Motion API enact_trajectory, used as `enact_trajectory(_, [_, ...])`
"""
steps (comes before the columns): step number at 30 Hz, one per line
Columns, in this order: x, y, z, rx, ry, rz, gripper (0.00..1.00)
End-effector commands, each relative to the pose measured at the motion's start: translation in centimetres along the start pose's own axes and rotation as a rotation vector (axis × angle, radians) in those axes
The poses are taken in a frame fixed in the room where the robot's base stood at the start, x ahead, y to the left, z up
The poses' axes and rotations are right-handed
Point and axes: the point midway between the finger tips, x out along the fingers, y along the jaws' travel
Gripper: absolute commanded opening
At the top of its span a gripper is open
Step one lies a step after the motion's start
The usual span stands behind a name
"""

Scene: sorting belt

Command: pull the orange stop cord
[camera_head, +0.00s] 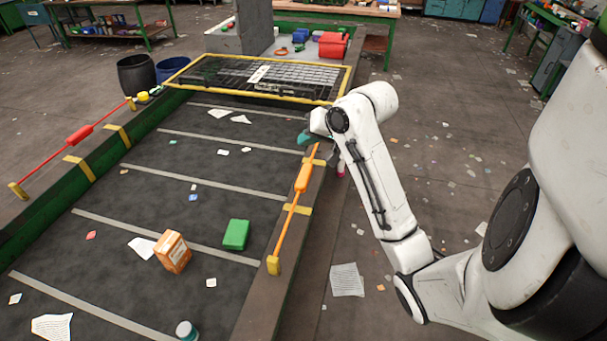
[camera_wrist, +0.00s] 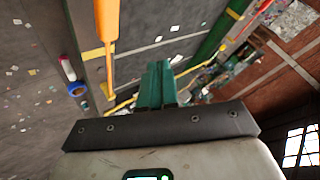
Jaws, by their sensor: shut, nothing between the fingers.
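The orange stop cord (camera_head: 284,231) runs along the belt's right rail, with a thick orange handle (camera_head: 303,177) partway along it. Its near end is at a yellow post (camera_head: 273,265). In the wrist view the orange handle (camera_wrist: 107,20) hangs in from the top edge, left of my fingers, with thin cord below it. My gripper (camera_head: 304,138) is at the rail near the cord's far end, beyond the handle, its teal fingers partly hidden by my wrist. In the wrist view my gripper (camera_wrist: 158,66) is shut and empty, apart from the handle in the picture.
A red cord (camera_head: 80,135) runs along the left rail (camera_head: 52,190). The dark belt carries an orange-brown box (camera_head: 172,251), a green block (camera_head: 236,234) and a white jar (camera_head: 187,330). A yellow-framed black grate (camera_head: 258,78) lies at the far end.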

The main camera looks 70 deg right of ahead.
Motion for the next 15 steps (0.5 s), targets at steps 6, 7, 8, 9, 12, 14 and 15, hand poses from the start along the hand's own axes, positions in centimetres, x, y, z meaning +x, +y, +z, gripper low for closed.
enact_trajectory(6, [2.3,1.8,1.7,0.000,0.001,0.002,0.00])
enact_trajectory(7, [2.6,2.0,1.9,0.000,0.000,0.002,0.00])
enact_trajectory(8, [2.8,2.1,2.1,-0.001,0.000,0.002,0.00])
enact_trajectory(9, [3.2,2.4,2.3,-0.001,0.001,0.002,0.00])
enact_trajectory(12, [4.0,3.0,2.9,0.000,0.001,0.001,0.00])
enact_trajectory(14, [4.4,3.1,3.2,0.001,-0.001,-0.001,0.00])
enact_trajectory(15, [4.6,3.2,3.4,0.000,-0.001,-0.002,0.00])
